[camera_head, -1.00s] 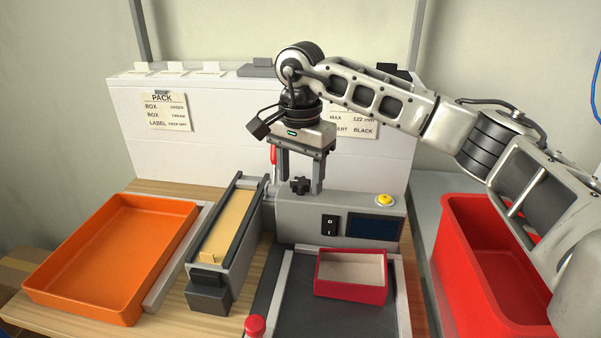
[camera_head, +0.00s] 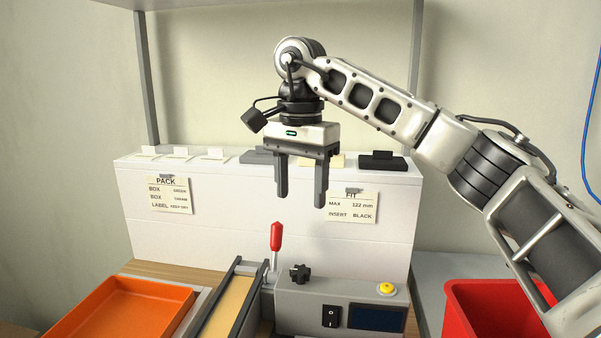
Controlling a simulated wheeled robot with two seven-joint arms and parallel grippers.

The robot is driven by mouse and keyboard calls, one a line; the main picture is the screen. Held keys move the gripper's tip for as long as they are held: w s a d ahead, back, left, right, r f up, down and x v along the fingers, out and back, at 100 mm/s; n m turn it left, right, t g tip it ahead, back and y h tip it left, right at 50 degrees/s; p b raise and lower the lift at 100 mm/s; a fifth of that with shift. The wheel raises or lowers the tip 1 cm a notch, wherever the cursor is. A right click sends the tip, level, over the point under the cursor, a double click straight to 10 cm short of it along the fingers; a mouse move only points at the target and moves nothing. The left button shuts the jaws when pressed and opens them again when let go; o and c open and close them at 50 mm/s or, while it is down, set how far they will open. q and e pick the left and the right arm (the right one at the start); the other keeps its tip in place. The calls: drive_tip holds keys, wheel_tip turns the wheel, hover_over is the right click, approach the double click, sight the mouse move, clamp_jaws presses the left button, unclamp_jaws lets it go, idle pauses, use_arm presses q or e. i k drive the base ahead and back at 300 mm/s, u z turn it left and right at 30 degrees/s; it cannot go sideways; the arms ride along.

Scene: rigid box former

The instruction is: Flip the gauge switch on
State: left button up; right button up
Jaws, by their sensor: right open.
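The gauge switch (camera_head: 330,316) is a black rocker marked with I and O symbols on the front of the grey gauge box (camera_head: 298,306). A dark, blank display (camera_head: 376,318) is to its right, and a yellow button (camera_head: 386,288) is on the top. A black star knob (camera_head: 300,273) stands on the box's top left. My right gripper (camera_head: 301,198) is open and empty, with its fingers pointing down, well above the box and in front of the white panel. My left gripper is not in view.
A red-handled lever (camera_head: 276,237) rises behind the box. An orange tray (camera_head: 125,308) and a narrow channel with a tan strip (camera_head: 226,308) are at left. A red bin (camera_head: 490,310) is at right. The white panel (camera_head: 260,215) carries PACK and FIT cards.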

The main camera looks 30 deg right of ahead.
sight(331, 314)
drive_tip(key=k, duration=1)
